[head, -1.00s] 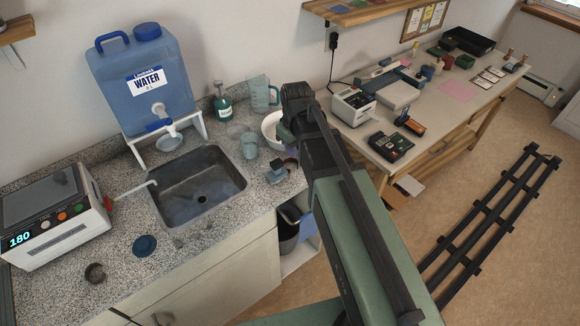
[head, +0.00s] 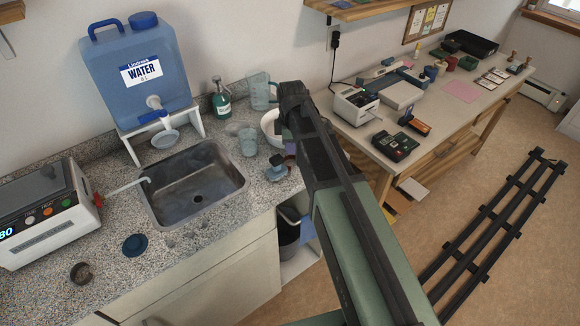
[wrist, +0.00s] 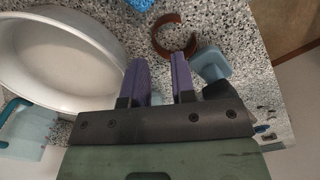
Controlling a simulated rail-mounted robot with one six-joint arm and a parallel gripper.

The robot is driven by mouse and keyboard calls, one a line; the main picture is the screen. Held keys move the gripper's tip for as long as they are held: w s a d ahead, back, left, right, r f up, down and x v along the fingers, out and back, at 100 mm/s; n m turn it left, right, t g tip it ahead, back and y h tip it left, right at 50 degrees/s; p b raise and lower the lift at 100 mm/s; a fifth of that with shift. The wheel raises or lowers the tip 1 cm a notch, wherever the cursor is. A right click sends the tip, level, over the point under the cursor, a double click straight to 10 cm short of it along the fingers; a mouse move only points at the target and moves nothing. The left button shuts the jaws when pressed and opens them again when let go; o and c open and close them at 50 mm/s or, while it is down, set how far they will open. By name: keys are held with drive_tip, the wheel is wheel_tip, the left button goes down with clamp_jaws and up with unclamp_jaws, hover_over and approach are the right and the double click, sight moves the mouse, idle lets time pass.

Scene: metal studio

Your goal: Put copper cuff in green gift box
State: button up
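The copper cuff (wrist: 168,22), a reddish-brown open ring, lies on the speckled counter just beyond my fingertips in the wrist view. My gripper (wrist: 159,60) has two purple fingers apart with nothing between them. The right fingertip is close to the cuff's open side; I cannot tell whether they touch. In the head view my gripper (head: 290,142) is mostly hidden by the arm, beside the white bowl, and the cuff is not clear. Small dark green box-like things (head: 467,62) stand far back on the bench; I cannot tell which is the green gift box.
A white bowl (wrist: 50,65) is close left of my fingers. A pale blue block-like object (wrist: 211,66) is close right. The sink (head: 195,185) is left of the arm. The bench (head: 375,150) holds several devices.

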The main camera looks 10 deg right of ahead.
drive_tip(key=f+b, duration=0.4)
drive_tip(key=f, duration=0.1)
drive_tip(key=shift+w+f, duration=0.1)
drive_tip(key=shift+w, duration=0.1)
drive_tip(key=shift+r, duration=0.2)
clamp_jaws()
drive_tip(key=shift+r, duration=0.15)
wheel_tip(320, 180, up, 20)
drive_tip(key=p, duration=2)
drive_tip(key=b, duration=0.8)
hover_over(291, 160)
wheel_tip(291, 160, down, 8)
drive_tip(key=shift+f, duration=0.25)
